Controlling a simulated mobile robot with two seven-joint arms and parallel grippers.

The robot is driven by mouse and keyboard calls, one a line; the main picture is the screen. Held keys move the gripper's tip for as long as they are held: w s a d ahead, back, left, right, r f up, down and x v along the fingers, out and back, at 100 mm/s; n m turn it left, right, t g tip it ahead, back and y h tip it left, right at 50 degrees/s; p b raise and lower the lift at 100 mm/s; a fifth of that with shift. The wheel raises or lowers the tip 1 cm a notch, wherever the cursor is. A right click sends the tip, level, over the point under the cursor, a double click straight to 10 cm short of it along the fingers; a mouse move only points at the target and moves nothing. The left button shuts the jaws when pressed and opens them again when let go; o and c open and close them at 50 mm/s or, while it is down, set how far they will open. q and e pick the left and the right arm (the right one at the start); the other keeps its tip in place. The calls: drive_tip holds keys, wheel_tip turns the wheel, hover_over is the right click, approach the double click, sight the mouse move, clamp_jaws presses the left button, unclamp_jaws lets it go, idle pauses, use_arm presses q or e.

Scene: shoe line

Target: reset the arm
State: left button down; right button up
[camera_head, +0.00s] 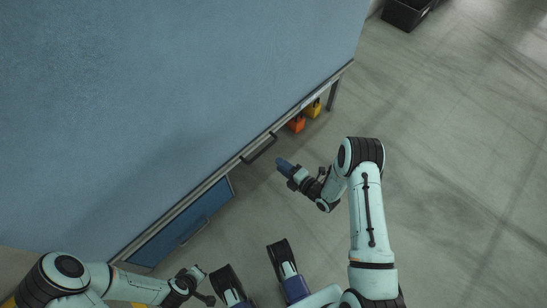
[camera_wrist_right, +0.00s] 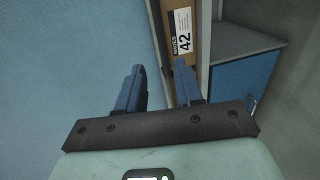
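My right gripper (camera_head: 283,163) is beside the table's front edge in the head view, near a dark drawer handle. In the right wrist view its two blue fingers (camera_wrist_right: 159,66) stand apart with nothing seen between them. My left gripper (camera_head: 198,277) is at the lower left of the head view, by the table's near corner. Its fingers are too small there to tell their state.
A large blue tabletop (camera_head: 150,90) fills the left, with a blue cabinet (camera_head: 180,228) under its edge. Orange (camera_head: 297,124) and yellow (camera_head: 314,108) items show below the far end. A cardboard box (camera_wrist_right: 181,35) labelled 42 shows beyond the right fingers. A black crate (camera_head: 405,14) stands on open floor.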

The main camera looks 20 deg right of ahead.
use_arm(q)
drive_tip(key=shift+w+r, duration=0.45)
drive_tip(key=shift+w, duration=0.1)
use_arm(e)
drive_tip(key=shift+v, duration=0.9)
